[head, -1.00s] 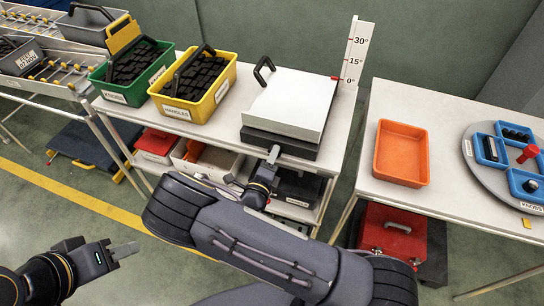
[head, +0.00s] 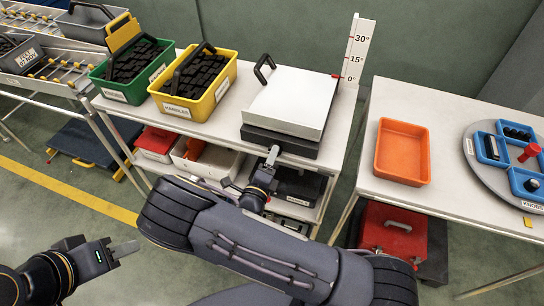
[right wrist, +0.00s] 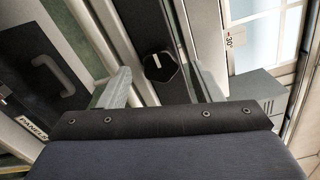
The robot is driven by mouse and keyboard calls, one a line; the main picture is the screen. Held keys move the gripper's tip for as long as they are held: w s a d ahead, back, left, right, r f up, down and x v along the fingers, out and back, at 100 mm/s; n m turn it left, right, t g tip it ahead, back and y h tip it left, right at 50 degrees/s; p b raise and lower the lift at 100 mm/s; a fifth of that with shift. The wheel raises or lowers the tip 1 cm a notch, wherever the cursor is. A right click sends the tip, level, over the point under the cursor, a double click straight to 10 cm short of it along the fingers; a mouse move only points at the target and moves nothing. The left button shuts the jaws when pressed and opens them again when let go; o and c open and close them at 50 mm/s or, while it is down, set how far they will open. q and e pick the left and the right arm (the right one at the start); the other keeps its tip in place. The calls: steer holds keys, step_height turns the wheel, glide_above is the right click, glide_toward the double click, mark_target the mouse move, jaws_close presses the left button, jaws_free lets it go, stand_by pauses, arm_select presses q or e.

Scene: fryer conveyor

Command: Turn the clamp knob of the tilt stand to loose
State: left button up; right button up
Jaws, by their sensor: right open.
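The tilt stand has a white plate (head: 292,98) lying on a dark base (head: 278,143), beside an upright angle scale (head: 356,50). A red pointer sits near 0°. My right gripper (head: 272,157) is at the front edge of the stand's base. It is open (right wrist: 160,80), with one finger on each side of the knob; contact cannot be told. My left gripper (head: 125,249) hangs over the floor at lower left, away from the stand.
A yellow bin (head: 215,93) and a green bin (head: 108,91) of dark parts stand left of the stand. On the right table are an orange tray (head: 403,180) and a round turntable (head: 480,175) with blue trays. A shelf (head: 228,185) below holds boxes.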

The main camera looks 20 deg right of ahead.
steer(key=b+v, duration=0.1)
steer(key=v, duration=0.5)
stand_by(0.4)
steer(key=s+d+r+m+g+y, duration=0.25)
steer(key=s+d+m+g, duration=0.45)
steer(key=m, duration=0.5)
steer(key=s+d+r+m+g+y, duration=0.1)
steer(key=s+d+r+m+g, duration=0.2)
steer(key=s+d+m+g, duration=0.65)
steer(key=s+a+r+m+t+y, duration=0.2)
steer(key=r+m+y, duration=0.3)
steer(key=m, duration=0.7)
steer(key=s+a+r+m+t+y, duration=0.2)
steer(key=a+r+m+t+y, duration=0.2)
steer(key=r+m, duration=0.3)
steer(key=m+t+y, duration=0.1)
steer(key=m, duration=0.4)
steer(key=shift+s, duration=0.2)
